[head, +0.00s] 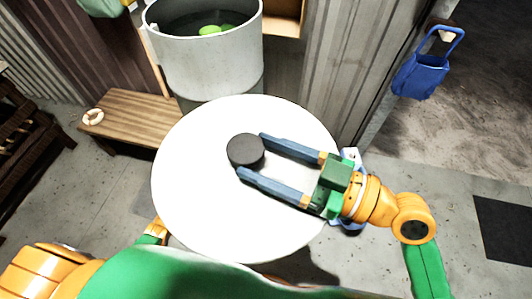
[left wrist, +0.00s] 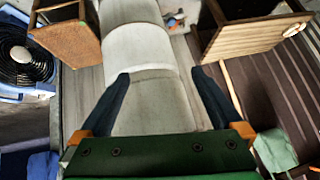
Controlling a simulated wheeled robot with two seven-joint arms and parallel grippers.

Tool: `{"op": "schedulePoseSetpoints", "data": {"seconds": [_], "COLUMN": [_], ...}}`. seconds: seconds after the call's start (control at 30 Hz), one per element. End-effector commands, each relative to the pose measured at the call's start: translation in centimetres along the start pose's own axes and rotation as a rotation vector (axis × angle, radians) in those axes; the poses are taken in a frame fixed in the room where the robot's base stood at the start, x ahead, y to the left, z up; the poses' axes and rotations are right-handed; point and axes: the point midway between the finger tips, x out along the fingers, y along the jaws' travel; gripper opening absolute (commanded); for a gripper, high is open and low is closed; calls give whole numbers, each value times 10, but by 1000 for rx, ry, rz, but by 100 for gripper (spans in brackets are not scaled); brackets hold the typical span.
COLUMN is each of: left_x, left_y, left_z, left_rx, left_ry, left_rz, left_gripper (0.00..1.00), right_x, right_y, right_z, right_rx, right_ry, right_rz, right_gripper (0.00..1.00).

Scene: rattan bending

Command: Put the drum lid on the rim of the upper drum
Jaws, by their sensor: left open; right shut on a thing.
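The drum lid (head: 205,200) is a large white disc with a dark round knob (head: 245,150). My right gripper (head: 251,154) is shut on the knob and holds the lid near my body. The upper drum (head: 205,65) is a grey metal cylinder at the top of the head view, with an open rim and green things inside. The lid is apart from that rim and covers the lower part of the drum stack. My left gripper (left wrist: 158,75) is open and empty in the left wrist view, facing the grey drums (left wrist: 145,55). In the head view the lid hides it.
A wooden bench (head: 125,120) with a ring on it stands left of the drums. A dark slatted chair (head: 30,150) is at far left. A blue bag (head: 425,75) hangs at right. Corrugated walls stand behind.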

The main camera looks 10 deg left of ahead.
Motion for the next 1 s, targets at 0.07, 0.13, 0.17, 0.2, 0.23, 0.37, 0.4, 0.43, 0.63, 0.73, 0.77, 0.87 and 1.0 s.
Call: {"op": "schedulePoseSetpoints", "data": {"seconds": [0.07,0.13,0.17,0.2,0.23,0.37,0.4,0.43,0.63,0.73,0.77,0.87,1.0], "left_x": [-8,-20,-26,-35,-42,-72,-80,-85,-100,-100,-100,-100,-100], "left_y": [30,56,67,81,91,126,133,138,152,152,152,152,152], "left_z": [49,90,107,128,142,192,202,208,227,227,227,226,226], "left_rx": [23,53,65,80,93,140,151,157,182,183,182,182,181], "left_ry": [-120,-225,-267,-322,-360,-494,-523,-542,-596,-597,-596,-595,-594], "left_rz": [41,79,96,118,135,199,214,224,254,254,254,253,253], "left_gripper": [100,100,100,100,100,100,100,100,100,100,100,100,100], "right_x": [0,0,0,0,0,0,0,0,0,-2,-3,-17,-59], "right_y": [0,0,0,0,0,0,0,0,0,2,4,18,47], "right_z": [-1,-1,-1,-1,-1,-1,-1,-1,-1,0,1,8,27], "right_rx": [-1,-1,-1,-1,-1,-1,-1,-1,-1,0,2,7,10], "right_ry": [3,3,3,3,3,3,3,3,3,3,3,2,1], "right_rz": [0,0,0,0,0,0,0,0,0,5,11,50,143], "right_gripper": [0,0,0,0,0,0,0,0,0,0,0,0,0]}}
